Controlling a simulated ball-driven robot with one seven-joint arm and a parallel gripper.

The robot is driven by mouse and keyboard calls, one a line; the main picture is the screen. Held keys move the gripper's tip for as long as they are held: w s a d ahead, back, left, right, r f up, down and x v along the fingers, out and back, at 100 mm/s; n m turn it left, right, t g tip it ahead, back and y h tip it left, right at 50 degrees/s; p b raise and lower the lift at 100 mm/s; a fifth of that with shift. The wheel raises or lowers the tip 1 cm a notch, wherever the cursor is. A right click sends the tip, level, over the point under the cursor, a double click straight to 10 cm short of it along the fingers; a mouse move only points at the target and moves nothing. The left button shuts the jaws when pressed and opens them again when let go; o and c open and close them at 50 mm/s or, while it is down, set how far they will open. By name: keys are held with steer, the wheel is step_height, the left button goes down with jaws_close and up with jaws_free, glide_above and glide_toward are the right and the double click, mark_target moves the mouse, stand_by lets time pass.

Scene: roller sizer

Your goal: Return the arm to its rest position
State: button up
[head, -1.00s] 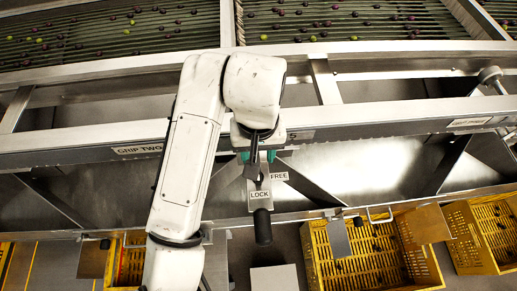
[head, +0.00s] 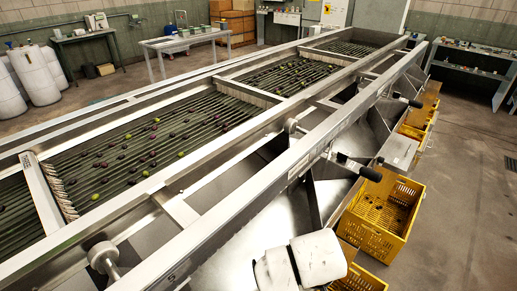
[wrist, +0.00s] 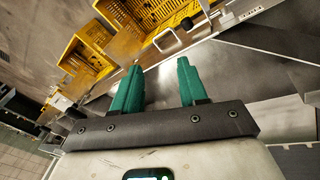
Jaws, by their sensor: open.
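My arm (head: 305,262) shows only as a white piece at the bottom edge of the head view, just in front of the sizer's side. My gripper is out of the head view. In the wrist view my gripper (wrist: 160,75) has its two green fingers apart, with nothing between them. Sloping metal panels of the sizer and yellow crates (wrist: 87,50) lie beyond the fingers. How far they are from the fingertips I cannot tell.
The roller sizer (head: 240,145) runs from lower left to the back, with olives on its rollers. Black-handled levers (head: 369,173) stick out on its right side above yellow crates (head: 383,215). Grey floor (head: 470,200) is open at right. A table (head: 185,42) stands behind.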

steer(key=s+d+f+m+g, duration=0.15)
steer(key=s+d+f, duration=0.35)
steer(key=s+d, duration=0.8)
steer(key=s+d+f+m+y, duration=0.1)
steer(key=s+d+f+m, duration=0.1)
steer(key=s, duration=0.8)
steer(key=shift+s+f+m+y, duration=0.2)
steer(key=shift+f+m+y, duration=0.2)
steer(key=shift+f+m, duration=0.2)
